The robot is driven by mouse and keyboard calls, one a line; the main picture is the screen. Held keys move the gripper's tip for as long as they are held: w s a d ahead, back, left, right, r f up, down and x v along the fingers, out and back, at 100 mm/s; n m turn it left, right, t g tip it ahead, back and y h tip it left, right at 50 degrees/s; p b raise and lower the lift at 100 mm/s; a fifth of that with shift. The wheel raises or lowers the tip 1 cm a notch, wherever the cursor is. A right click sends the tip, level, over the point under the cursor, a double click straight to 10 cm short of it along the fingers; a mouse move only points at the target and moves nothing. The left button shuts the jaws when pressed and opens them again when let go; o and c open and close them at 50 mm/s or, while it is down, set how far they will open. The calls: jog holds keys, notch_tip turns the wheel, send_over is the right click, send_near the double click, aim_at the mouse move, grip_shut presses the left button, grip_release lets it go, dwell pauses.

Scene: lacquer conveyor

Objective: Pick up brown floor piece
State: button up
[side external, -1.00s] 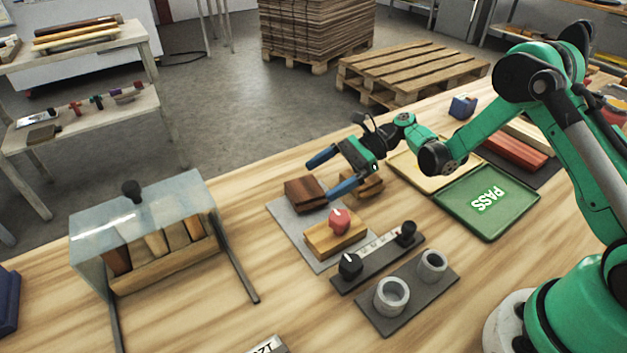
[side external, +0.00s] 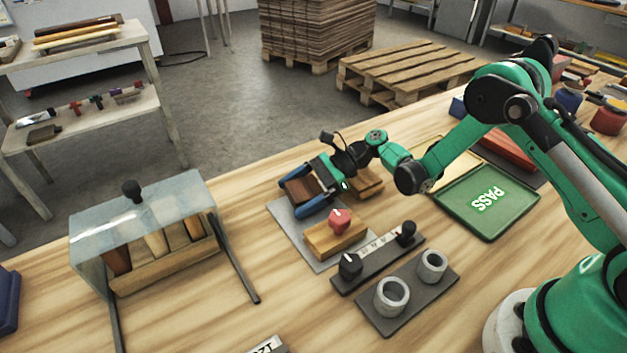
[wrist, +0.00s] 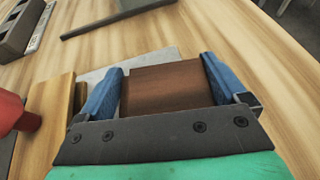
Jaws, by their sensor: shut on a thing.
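The brown floor piece (side external: 304,189) is a dark brown block at the far left end of the grey mat (side external: 284,213). My gripper (side external: 298,197) is down around it, with one blue finger on each side. In the wrist view the brown piece (wrist: 168,88) lies between the two blue fingertips (wrist: 163,90), which are shut on it. It seems to be at mat height; I cannot tell whether it still touches the mat.
A wooden block (side external: 322,240) with a red knob (side external: 340,221) stands close to the near finger. Another wooden block (side external: 367,184) lies behind my gripper. A dial strip (side external: 378,262), a plate with two grey cups (side external: 410,300) and a green PASS tray (side external: 464,216) lie rightward. A glass-topped rack (side external: 140,215) stands left.

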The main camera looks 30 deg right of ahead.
notch_tip(320, 180, up, 20)
jog(key=s+d+r+m+t+h, duration=0.2)
jog(key=d+r+m+t+h, duration=0.5)
jog(key=d+m+t+h, duration=0.35)
jog(key=n+g+y, duration=1.1)
send_over(299, 192)
notch_tip(299, 192, down, 7)
jog(key=shift+f+m+t+h, duration=0.15)
jog(key=shift+m+t+h, duration=0.1)
notch_tip(299, 192, down, 19)
jog(key=shift+f, duration=0.15)
jog(key=shift+f, duration=0.1)
